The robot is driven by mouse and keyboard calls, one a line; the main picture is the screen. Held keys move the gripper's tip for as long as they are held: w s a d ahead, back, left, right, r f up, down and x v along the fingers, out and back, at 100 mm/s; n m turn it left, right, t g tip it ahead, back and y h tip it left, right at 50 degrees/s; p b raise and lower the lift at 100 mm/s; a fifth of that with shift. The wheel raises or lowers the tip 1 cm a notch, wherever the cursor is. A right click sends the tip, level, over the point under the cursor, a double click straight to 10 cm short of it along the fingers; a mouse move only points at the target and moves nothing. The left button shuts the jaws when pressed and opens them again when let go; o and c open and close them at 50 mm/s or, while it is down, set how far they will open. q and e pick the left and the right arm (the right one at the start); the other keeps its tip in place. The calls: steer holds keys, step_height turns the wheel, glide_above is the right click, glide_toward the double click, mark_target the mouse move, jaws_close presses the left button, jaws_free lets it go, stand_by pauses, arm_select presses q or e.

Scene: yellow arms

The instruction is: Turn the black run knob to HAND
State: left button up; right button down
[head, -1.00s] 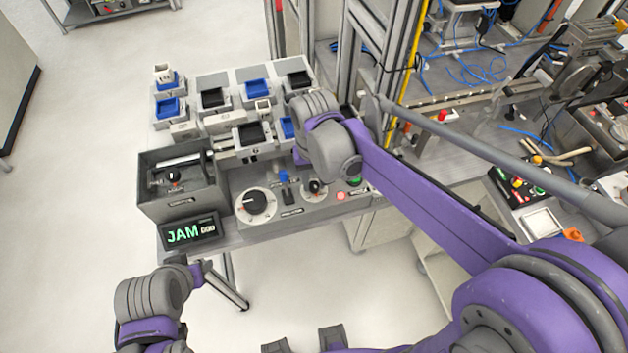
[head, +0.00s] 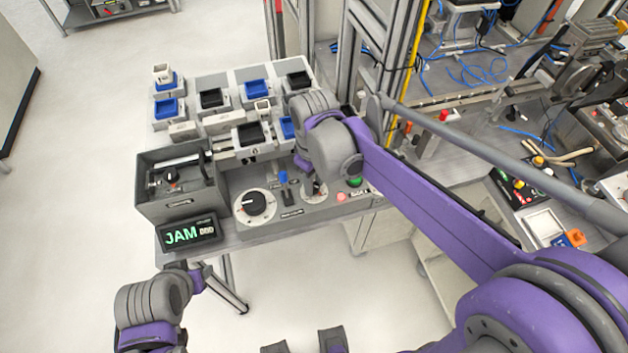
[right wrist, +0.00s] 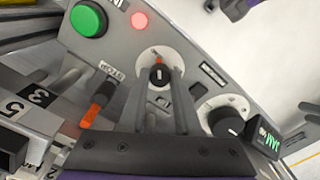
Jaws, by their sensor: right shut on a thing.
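The black run knob (right wrist: 157,74) sits on a round white dial on the grey panel, with a small orange mark at its far edge in the right wrist view. My right gripper (right wrist: 158,85) is shut on this knob, a finger on each side. In the head view my right gripper (head: 311,182) comes down over the dial (head: 321,198) and hides most of the knob. The dial's lettering is too small to read. My left gripper (head: 222,288) is low at the left, in front of the table and away from the panel; its opening is unclear.
A larger dial with a black knob (head: 256,204) and a blue-handled lever (head: 283,178) stand left of the run knob. A green button (right wrist: 89,19) and red light (right wrist: 139,20) are on its other side. A display (head: 189,233) reads JAM. An orange handle (right wrist: 93,114) is nearby.

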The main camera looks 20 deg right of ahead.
mark_target(315, 186)
stand_by(0.5)
steer(key=c, duration=0.6)
jaws_free()
step_height(315, 186, up, 11)
steer(key=shift+p, duration=0.35)
steer(key=shift+s+f, duration=0.1)
steer(key=s+d+f+m+t, duration=0.2)
steer(key=s+d+f+m, duration=0.1)
steer(key=s+f, duration=0.3)
steer(key=s+d+f+m+t, duration=0.3)
steer(key=s+f+m, duration=0.1)
steer(key=s+f, duration=0.2)
steer(key=shift+s+d+f+t, duration=0.25)
steer(key=shift+s+f+t, duration=0.05)
steer(key=shift+s, duration=0.25)
